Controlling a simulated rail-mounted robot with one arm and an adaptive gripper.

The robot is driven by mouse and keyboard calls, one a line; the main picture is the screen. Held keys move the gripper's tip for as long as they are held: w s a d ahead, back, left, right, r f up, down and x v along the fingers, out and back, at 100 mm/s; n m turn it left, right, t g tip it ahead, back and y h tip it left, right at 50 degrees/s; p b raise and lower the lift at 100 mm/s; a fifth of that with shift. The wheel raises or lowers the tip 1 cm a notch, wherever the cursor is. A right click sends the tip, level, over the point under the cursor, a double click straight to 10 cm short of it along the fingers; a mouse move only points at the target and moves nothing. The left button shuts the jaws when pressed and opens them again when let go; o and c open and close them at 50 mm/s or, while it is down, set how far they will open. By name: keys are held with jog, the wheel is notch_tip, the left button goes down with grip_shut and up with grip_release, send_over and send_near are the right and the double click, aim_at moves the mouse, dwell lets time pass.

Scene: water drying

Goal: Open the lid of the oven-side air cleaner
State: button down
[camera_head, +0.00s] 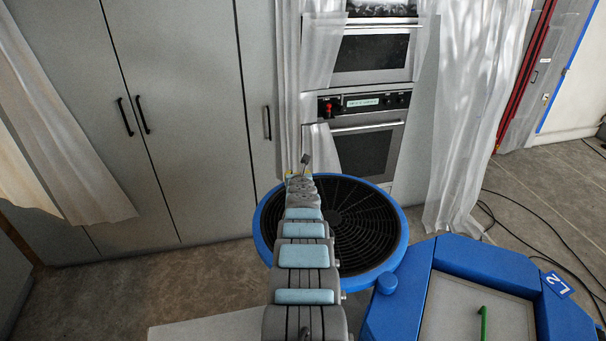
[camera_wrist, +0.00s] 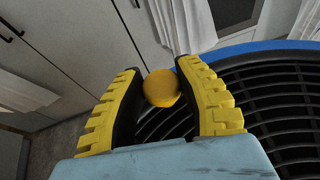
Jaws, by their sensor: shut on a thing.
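The air cleaner in front of the ovens shows a round black grille with a blue rim (camera_head: 399,252). The grille (camera_wrist: 275,95) and part of the rim also show at the right of the wrist view. My gripper (camera_head: 299,176) is at the far left edge of the rim, partly hidden by my arm. In the wrist view its yellow-and-black fingers (camera_wrist: 160,72) are shut on a small yellow-orange ball (camera_wrist: 162,90). I cannot tell whether the ball is joined to the lid. The grille looks flat; whether it is raised is unclear.
Ovens (camera_head: 370,140) stand behind, with pale curtains (camera_head: 470,110) beside them. Grey cabinets (camera_head: 185,110) fill the left. A blue unit (camera_head: 400,315) marked L2 with a green handle (camera_head: 483,322) is at the lower right. Black cables (camera_head: 530,235) lie on the right floor.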

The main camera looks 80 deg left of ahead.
jog(key=shift+s+f, duration=0.1)
jog(key=c, duration=0.7)
grip_release()
jog(key=shift+r, duration=5.05)
